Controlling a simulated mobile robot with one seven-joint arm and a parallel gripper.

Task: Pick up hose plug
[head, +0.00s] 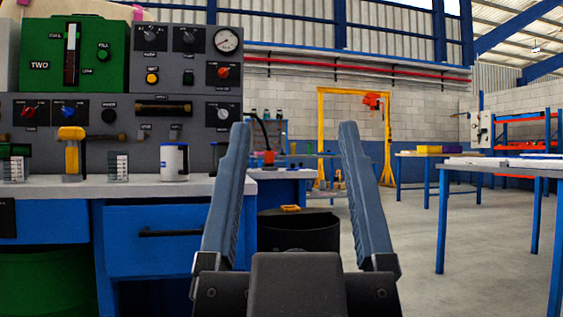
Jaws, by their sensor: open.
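My gripper (294,126) is open and empty in the lower middle of the head view, its two blue-grey fingers pointing up and forward. A small red-orange piece (268,158) at the end of a thin black hose (262,128) shows between the fingers, nearer the left one; it looks like the hose plug. It is small in view, well beyond my fingertips, by the right end of the grey control panel (190,85). I cannot tell whether it hangs or rests on the bench behind it.
The panel's light worktop (225,186) carries a white canister (174,162) and a yellow-handled lever (71,150). A blue drawer (150,240) is below. A black bin (298,232) stands ahead between my fingers. Blue-legged tables (443,220) stand right, with open floor (405,265) before them.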

